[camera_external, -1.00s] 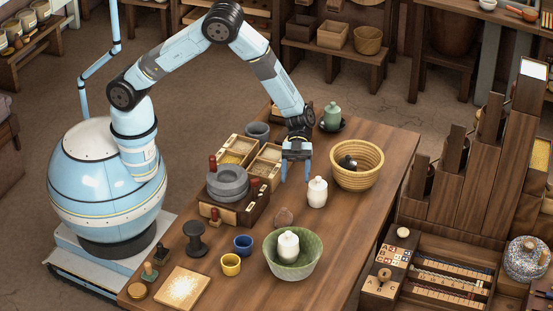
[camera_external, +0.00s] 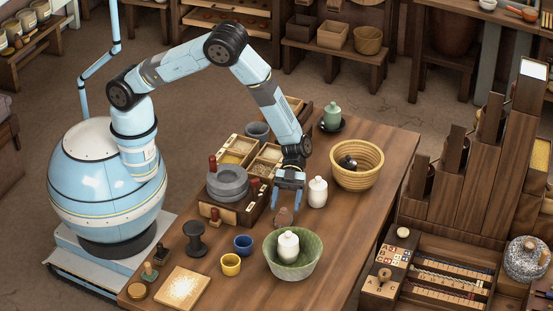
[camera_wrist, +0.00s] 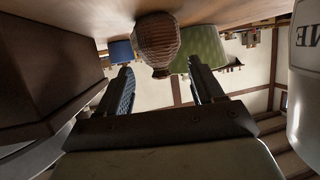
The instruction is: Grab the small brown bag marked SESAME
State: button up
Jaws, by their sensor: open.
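The small brown bag (camera_external: 283,217) sits on the wooden table, in front of the stone quern and behind the green bowl. It also shows in the wrist view (camera_wrist: 157,42), upside down like the rest of that picture, with its marking not readable. My gripper (camera_external: 287,205) is open and low over the table, just behind the bag. In the wrist view my two fingers (camera_wrist: 159,70) are spread, with the bag ahead, roughly centred between their tips. I see nothing held.
A white lidded jar (camera_external: 317,192) stands close to the right of my gripper. The green bowl (camera_external: 314,262) with another white jar is in front, and a blue cup (camera_external: 243,245) front left. The quern (camera_external: 228,183) on its wooden box stands left. A woven basket (camera_external: 374,178) is farther right.

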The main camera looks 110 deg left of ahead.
aim_at(282, 217)
jog(key=x, duration=0.5)
jog(key=shift+s+d+r, duration=0.1)
jog(key=shift+d+r, duration=0.1)
jog(key=shift+r, duration=0.1)
jog(key=c, duration=1.1)
